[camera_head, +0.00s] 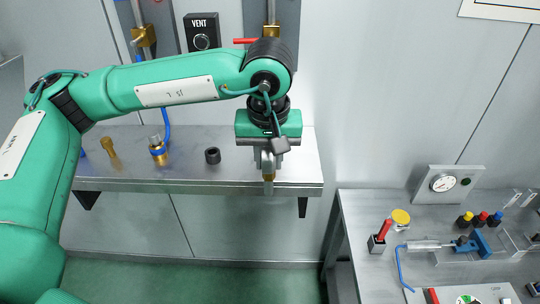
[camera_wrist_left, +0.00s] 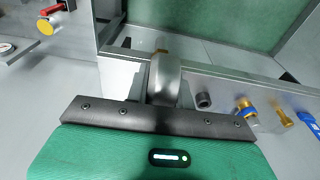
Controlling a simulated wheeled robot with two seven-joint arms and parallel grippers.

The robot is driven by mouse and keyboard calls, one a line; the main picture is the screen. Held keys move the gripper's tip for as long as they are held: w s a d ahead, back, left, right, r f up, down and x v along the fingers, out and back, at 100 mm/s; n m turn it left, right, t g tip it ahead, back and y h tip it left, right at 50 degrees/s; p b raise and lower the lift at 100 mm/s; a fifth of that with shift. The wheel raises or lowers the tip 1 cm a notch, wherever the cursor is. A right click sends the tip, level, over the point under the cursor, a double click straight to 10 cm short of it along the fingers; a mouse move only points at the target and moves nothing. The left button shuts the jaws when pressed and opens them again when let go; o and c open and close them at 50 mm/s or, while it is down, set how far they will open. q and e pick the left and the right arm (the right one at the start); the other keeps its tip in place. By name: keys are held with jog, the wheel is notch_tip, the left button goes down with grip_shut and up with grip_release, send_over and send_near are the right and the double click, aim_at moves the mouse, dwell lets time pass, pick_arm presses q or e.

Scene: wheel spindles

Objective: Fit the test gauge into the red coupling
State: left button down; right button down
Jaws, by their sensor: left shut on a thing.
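My left gripper (camera_head: 268,163) hangs at the right part of the steel shelf's front edge, pointing down. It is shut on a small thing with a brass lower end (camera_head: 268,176). Most of that thing is hidden by the fingers, so I cannot tell whether it is the test gauge. In the left wrist view a bit of brass (camera_wrist_left: 162,51) shows past the rounded grey fingers (camera_wrist_left: 165,80). No coupling with a clear red ring shows. A brass fitting with a blue ring (camera_head: 157,152) stands on the shelf. My right gripper is not in view.
On the steel shelf (camera_head: 130,185) are a brass fitting (camera_head: 108,147) and a black ring (camera_head: 213,155). The bench (camera_head: 365,205) at right holds a dial gauge panel (camera_head: 443,183), a red-handled block (camera_head: 380,240), a yellow disc (camera_head: 400,217) and several coloured caps. A gap separates shelf and bench.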

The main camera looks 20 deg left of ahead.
pick_arm(q)
jog(key=shift+w, duration=0.3)
jog(key=w+a+f+p, duration=0.2)
jog(key=w+p, duration=0.2)
jog(key=w, duration=0.4)
jog(key=w+a+f+p, duration=0.1)
jog(key=w+a+p, duration=0.2)
jog(key=w, duration=0.5)
jog(key=shift+w+f+p, duration=0.3)
jog(key=shift+f+p, duration=0.05)
jog(key=shift+p, duration=0.1)
jog(key=shift+f+b, duration=0.25)
jog(key=shift+b, duration=0.05)
jog(key=c, duration=1.2)
grip_release()
jog(key=shift+r, duration=0.1)
